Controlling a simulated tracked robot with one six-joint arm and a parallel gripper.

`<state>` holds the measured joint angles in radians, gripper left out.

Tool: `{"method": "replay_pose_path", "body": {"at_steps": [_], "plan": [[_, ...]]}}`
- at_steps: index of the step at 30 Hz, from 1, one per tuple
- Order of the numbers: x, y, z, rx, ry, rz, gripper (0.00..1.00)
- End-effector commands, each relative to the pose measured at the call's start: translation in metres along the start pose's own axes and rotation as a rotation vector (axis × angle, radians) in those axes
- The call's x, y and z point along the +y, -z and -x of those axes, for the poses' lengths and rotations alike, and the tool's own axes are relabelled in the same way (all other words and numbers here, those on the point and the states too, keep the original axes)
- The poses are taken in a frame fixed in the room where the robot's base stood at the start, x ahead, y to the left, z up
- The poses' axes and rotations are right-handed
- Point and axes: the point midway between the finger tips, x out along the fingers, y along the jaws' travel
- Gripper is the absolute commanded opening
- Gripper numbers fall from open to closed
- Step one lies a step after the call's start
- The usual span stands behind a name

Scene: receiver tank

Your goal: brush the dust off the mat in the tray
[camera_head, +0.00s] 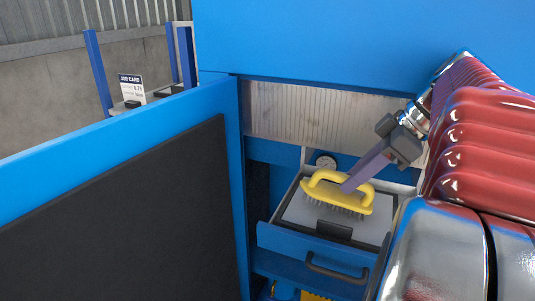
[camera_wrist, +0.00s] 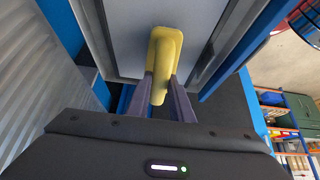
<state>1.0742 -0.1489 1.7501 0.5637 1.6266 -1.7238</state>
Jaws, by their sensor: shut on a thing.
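A yellow-handled brush (camera_head: 325,199) with grey bristles is over the blue tray (camera_head: 290,243), which is pulled out like a drawer. My gripper (camera_head: 350,184) is shut on the brush's handle from above right. The wrist view shows the yellow handle (camera_wrist: 166,50) between my two fingers (camera_wrist: 162,92). Inside the tray is a light grey mat (camera_head: 296,211) with a dark border. A dark block (camera_head: 334,230) sits at its front edge. The bristles point down at the mat; I cannot tell whether they touch it. Dust cannot be made out clearly.
A dark handle bar (camera_head: 338,270) is on the tray's front. A blue-framed dark panel (camera_head: 125,215) fills the left side. A job card (camera_head: 130,88) stands far back left. Shelves (camera_wrist: 285,125) show at right in the wrist view.

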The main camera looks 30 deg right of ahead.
Motion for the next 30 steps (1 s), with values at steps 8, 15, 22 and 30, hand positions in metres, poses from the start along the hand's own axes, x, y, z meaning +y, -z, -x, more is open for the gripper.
{"method": "replay_pose_path", "body": {"at_steps": [8, 15, 22, 30], "plan": [[0.000, -0.006, 0.004, -0.001, 0.002, 0.000, 0.00], [0.000, -0.007, 0.005, 0.000, 0.001, 0.000, 0.00], [0.000, -0.017, 0.011, 0.000, -0.001, 0.000, 0.00], [0.000, -0.032, 0.020, 0.001, -0.001, -0.001, 0.00]]}}
